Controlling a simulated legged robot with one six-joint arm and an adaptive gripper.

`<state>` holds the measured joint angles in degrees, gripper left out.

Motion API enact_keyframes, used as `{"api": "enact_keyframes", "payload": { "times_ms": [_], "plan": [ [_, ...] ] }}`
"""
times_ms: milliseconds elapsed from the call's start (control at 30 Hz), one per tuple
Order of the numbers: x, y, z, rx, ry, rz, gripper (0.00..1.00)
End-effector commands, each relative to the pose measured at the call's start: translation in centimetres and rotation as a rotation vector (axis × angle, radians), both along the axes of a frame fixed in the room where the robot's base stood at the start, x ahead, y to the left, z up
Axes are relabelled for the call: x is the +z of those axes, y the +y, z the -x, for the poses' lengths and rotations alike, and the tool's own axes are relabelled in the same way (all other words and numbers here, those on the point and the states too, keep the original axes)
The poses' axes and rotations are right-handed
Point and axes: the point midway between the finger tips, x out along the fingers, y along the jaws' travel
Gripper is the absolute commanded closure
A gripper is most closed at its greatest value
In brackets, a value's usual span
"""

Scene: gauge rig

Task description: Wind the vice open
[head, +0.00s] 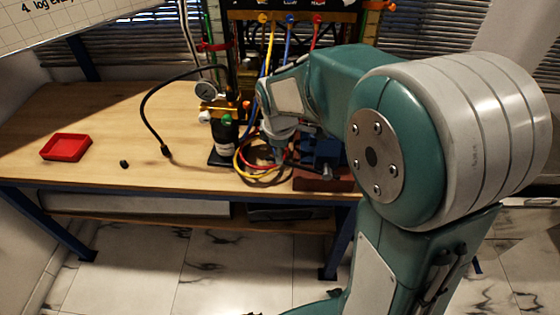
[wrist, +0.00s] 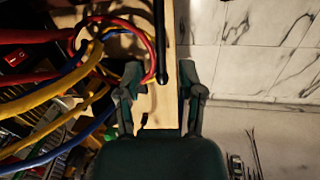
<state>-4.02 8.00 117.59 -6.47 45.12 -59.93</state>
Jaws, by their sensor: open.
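The blue vice (head: 322,150) stands near the front edge of the bench, partly hidden behind my arm. My gripper (head: 277,154) is just left of it, among the coloured hoses, and its fingers are hard to make out there. In the wrist view my gripper (wrist: 160,78) is open, its two fingers apart. A dark rod with a rounded end (wrist: 161,45) reaches down to between the fingertips; it looks like the vice's handle, but I cannot be sure. No contact between rod and fingers shows. The jaw gap of the vice cannot be seen.
Red, yellow and blue hoses (wrist: 62,85) loop close to the left finger. A gauge stand (head: 222,140) with a black cable is left of my gripper. A red tray (head: 66,147) lies far left. The left bench top (head: 110,110) is mostly clear.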

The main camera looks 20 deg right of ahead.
Motion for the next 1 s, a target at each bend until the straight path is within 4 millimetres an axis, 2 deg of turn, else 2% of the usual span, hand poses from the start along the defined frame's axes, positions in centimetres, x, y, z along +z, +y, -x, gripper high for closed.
{"api": "enact_keyframes", "payload": {
  "times_ms": [100,300,633,667,700,767,1000],
  "plan": [
    [-2.2,-0.2,-0.3,-0.001,0.003,0.001,0.5],
    [-4.5,-0.4,-0.7,-0.002,0.001,0.0,0.5],
    [-5.0,-0.4,-0.8,-0.002,-0.001,0.0,0.5],
    [-5.0,-0.4,-0.9,-0.002,-0.001,0.0,0.55],
    [-5.0,-0.4,-0.9,-0.002,-0.001,0.0,0.73],
    [-5.0,-0.4,-0.9,-0.002,-0.001,0.0,0.99],
    [-5.0,-0.4,-0.9,-0.002,-0.002,0.0,1.0]
  ]
}}
